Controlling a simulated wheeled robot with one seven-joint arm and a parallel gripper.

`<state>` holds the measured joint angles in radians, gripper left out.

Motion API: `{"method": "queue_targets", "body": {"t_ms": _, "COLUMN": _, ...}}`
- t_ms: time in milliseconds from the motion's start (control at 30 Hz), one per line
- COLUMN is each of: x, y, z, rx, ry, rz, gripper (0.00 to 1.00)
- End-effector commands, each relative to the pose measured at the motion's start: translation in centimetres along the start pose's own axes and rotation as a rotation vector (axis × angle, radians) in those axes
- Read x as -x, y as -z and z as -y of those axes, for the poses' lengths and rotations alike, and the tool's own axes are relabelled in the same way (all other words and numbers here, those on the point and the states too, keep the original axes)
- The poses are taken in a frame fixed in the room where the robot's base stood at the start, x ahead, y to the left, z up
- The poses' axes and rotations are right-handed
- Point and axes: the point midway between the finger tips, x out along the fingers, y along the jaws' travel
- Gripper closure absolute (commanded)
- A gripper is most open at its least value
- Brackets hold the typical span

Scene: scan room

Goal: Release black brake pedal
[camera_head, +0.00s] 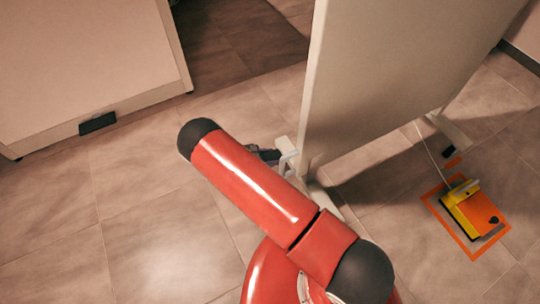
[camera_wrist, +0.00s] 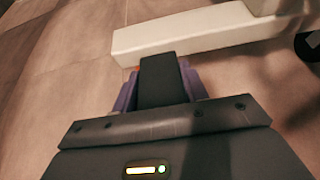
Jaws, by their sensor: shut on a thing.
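A black block, seemingly the brake pedal (camera_wrist: 163,82), sits between the two purple fingers of my gripper (camera_wrist: 159,88) in the wrist view. Its far end meets the edge of a pale foot bar (camera_wrist: 200,30). My gripper is shut on it, low over the floor. In the head view my gripper (camera_head: 266,154) shows only partly behind my red arm, beside the foot of the upright panel (camera_head: 385,70). The pedal is hidden there.
A pale cabinet (camera_head: 85,60) with a black block (camera_head: 97,123) at its base stands at left. A yellow and orange device (camera_head: 471,208) with a cable lies inside an orange floor outline at right. The tiled floor at lower left is clear.

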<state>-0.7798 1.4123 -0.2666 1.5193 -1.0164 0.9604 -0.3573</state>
Motion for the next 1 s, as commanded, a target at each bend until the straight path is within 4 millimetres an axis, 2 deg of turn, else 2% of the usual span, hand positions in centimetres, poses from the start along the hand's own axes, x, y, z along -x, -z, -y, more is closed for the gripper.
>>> {"method": "queue_targets", "body": {"t_ms": 567, "x": 0.09, "y": -0.12, "z": 0.03, "rx": 0.001, "ry": 0.0, "rz": -0.041, "gripper": 0.97}}
{"method": "queue_targets", "body": {"t_ms": 600, "x": 0.09, "y": -0.13, "z": 0.03, "rx": 0.001, "ry": 0.0, "rz": -0.041, "gripper": 0.51}}
{"method": "queue_targets", "body": {"t_ms": 733, "x": 0.07, "y": -0.14, "z": 0.02, "rx": 0.0, "ry": 0.0, "rz": -0.04, "gripper": 0.35}}
{"method": "queue_targets", "body": {"t_ms": 1000, "x": 0.11, "y": -0.17, "z": 0.0, "rx": 0.0, "ry": 0.0, "rz": -0.039, "gripper": 0.35}}
